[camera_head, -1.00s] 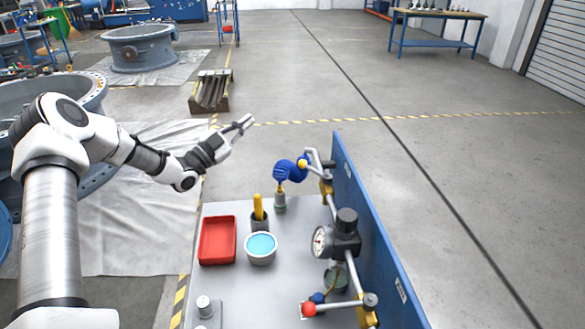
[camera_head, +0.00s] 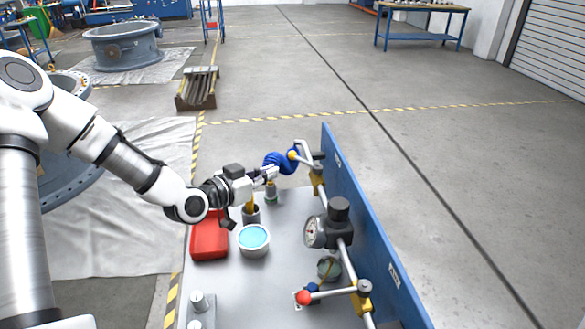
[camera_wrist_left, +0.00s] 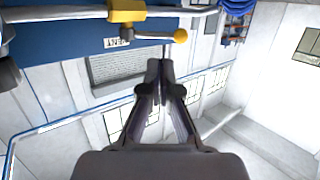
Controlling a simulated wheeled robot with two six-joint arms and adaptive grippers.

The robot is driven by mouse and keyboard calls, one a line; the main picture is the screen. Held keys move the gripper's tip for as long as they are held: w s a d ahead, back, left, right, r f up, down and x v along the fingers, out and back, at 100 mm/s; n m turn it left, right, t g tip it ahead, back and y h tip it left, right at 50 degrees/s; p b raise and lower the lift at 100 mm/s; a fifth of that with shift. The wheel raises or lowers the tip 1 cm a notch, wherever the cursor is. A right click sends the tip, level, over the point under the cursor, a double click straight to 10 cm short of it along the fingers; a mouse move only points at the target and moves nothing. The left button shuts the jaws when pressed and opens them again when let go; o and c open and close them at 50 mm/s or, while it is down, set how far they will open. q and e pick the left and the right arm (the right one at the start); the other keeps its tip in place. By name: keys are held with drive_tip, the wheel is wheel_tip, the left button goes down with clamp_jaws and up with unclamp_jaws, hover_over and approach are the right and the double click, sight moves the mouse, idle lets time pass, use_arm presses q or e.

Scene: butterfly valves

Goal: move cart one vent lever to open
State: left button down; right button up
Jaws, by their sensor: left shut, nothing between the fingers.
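The cart (camera_head: 228,305) carries a pipe with valves along its blue panel (camera_head: 365,230). A lever with a yellow ball knob (camera_head: 293,155) is at the far end, and it also shows in the left wrist view (camera_wrist_left: 180,36). A lever with a red ball knob (camera_head: 304,298) is at the near end. My left gripper (camera_head: 270,173) is shut and empty, over the far part of the cart, left of the yellow knob. In the left wrist view its fingertips (camera_wrist_left: 160,66) are below the knob and look apart from it.
A blue coiled hose (camera_head: 279,162) is close to the left gripper. A pressure gauge (camera_head: 314,231) stands between the levers. A red tray (camera_head: 208,244), a bowl of blue liquid (camera_head: 254,239) and a dark cup (camera_head: 252,214) sit on the cart below my arm.

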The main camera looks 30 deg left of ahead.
use_arm(q)
drive_tip(key=p+x, duration=0.1)
drive_tip(key=x, duration=0.7)
drive_tip(key=shift+w, duration=0.4)
drive_tip(key=shift+f, duration=0.1)
drive_tip(key=shift+w+a+m+g+h, duration=0.1)
drive_tip(key=shift+w+m+g+h, duration=0.2)
drive_tip(key=shift+m+h, duration=0.5)
drive_tip(key=shift+w+m+g+h, duration=0.6)
drive_tip(key=shift+m+h, duration=0.2)
drive_tip(key=shift+h, duration=0.4)
drive_tip(key=shift+w, duration=0.95)
drive_tip(key=shift+w+d+b, duration=0.2)
drive_tip(key=shift+b, duration=0.1)
approach(299, 159)
drive_tip(key=shift+s+a+r, duration=0.2)
drive_tip(key=shift+a+r, duration=0.15)
drive_tip(key=shift+a, duration=0.1)
